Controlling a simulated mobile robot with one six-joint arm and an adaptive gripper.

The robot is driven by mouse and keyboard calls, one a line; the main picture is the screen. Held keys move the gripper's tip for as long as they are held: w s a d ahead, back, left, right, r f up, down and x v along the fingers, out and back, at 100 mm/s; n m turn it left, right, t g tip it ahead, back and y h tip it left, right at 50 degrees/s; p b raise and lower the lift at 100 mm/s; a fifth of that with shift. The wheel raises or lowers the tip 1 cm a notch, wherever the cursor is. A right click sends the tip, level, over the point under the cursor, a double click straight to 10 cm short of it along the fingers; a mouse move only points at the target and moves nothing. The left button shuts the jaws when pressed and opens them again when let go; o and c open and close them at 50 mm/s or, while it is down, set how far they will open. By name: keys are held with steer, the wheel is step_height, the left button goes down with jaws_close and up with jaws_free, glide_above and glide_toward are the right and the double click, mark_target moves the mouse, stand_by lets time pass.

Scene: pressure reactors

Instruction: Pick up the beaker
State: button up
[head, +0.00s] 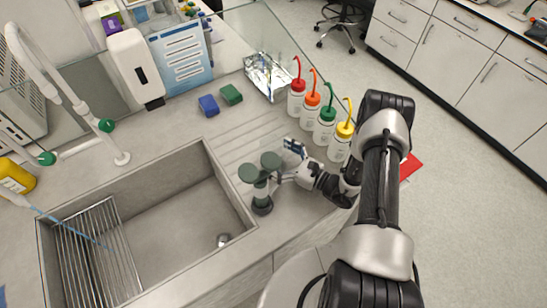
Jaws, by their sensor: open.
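I cannot make out a beaker clearly in the head view. My gripper (281,180) is open over the counter to the right of the sink. Its fingers point left, close to a dark green fixture (262,188) with two round green heads and a dark round base. I cannot tell whether the fingers touch the fixture. Nothing is visibly held between them, though the small size of the view hides detail there.
Several wash bottles with coloured spouts (325,119) stand just behind my gripper. The sink (180,212) with a wire rack (95,255) lies left. Blue (209,105) and green (231,95) sponges and crumpled foil (268,74) lie farther back.

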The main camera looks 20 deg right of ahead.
mark_target(263, 150)
steer(key=x, duration=0.4)
steer(key=shift+w+a+f, duration=0.1)
steer(key=shift+a, duration=0.25)
steer(key=c, duration=1.3)
steer(key=shift+c, duration=0.2)
